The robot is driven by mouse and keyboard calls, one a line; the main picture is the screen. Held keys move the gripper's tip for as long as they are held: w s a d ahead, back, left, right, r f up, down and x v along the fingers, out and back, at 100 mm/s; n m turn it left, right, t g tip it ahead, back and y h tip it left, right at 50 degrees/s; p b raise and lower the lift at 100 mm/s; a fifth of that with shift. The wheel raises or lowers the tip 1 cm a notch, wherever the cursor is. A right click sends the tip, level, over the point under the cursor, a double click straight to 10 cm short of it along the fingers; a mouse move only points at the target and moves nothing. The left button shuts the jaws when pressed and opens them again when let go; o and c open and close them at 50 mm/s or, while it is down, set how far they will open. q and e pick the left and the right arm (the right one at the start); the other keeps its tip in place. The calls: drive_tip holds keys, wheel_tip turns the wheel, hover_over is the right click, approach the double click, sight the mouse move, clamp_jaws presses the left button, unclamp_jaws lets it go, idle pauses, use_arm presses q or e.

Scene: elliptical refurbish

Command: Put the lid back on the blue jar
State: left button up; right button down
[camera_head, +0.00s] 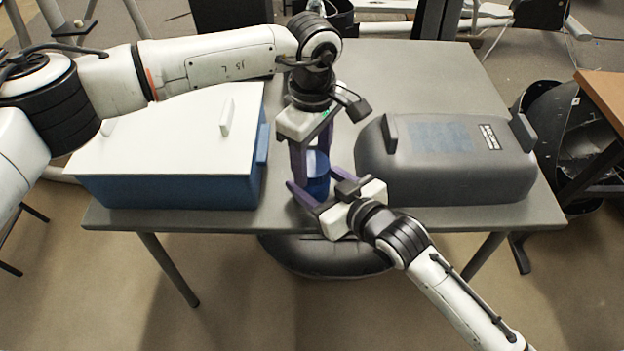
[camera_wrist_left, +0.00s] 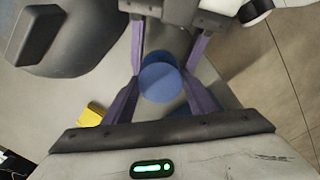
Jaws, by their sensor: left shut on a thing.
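The blue jar (camera_head: 318,187) stands upright near the front edge of the grey table, between two large boxes. A round, lighter blue lid (camera_wrist_left: 160,83) is between the fingers of my left gripper (camera_head: 315,158), directly over the jar. The left gripper reaches down from above and is shut on the lid. Whether the lid is seated on the jar or just above it cannot be told. My right gripper (camera_head: 318,190) comes in low from the front right, its purple fingers on either side of the jar. Whether these fingers touch the jar is unclear.
A blue box with a white lid (camera_head: 165,140) stands to the left and a dark grey case (camera_head: 440,185) to the right, both close to my grippers. The table (camera_head: 420,75) is clear at the back. A yellow thing (camera_wrist_left: 92,113) shows in the wrist view.

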use_arm(q)
drive_tip(key=o, duration=1.2)
drive_tip(key=shift+c, duration=0.2)
drive_tip(key=shift+r, duration=2.3)
drive_tip(key=shift+c, duration=0.4)
drive_tip(key=n, duration=0.2)
drive_tip(key=r+n, duration=0.1)
drive_tip(key=n, duration=0.3)
drive_tip(key=shift+r+n, duration=0.25)
drive_tip(key=shift+n, duration=0.15)
drive_tip(key=n, duration=0.2)
drive_tip(key=r+n, duration=0.1)
drive_tip(key=n, duration=0.3)
drive_tip(key=r+n, duration=0.1)
drive_tip(key=n, duration=0.2)
drive_tip(key=shift+f, duration=0.1)
